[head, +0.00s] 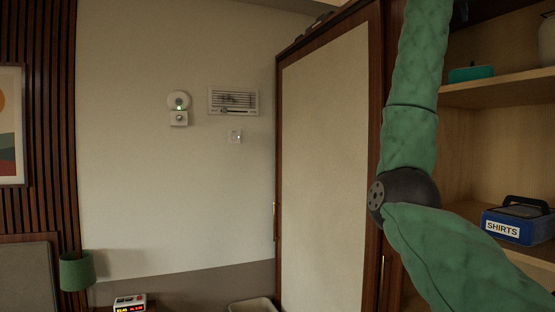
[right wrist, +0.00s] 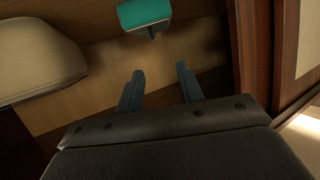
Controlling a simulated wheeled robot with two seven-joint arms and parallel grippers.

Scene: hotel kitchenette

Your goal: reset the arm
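My right arm, in a green padded sleeve with a dark elbow joint, fills the right side of the head view and runs up out of the top edge. My right gripper (right wrist: 160,82) shows in the right wrist view. Its two dark fingers stand apart with nothing between them. A teal box (right wrist: 145,13) lies beyond the fingertips, apart from them. A teal box also shows on the upper shelf in the head view (head: 471,74). My left arm and left gripper are in neither view.
The arm is in front of an open wooden closet with an upper shelf (head: 500,92) and a blue box labelled SHIRTS (head: 518,224) lower down. Left of it is a tall pale door panel (head: 325,170). A green lamp (head: 76,270) and clock (head: 130,303) are at lower left.

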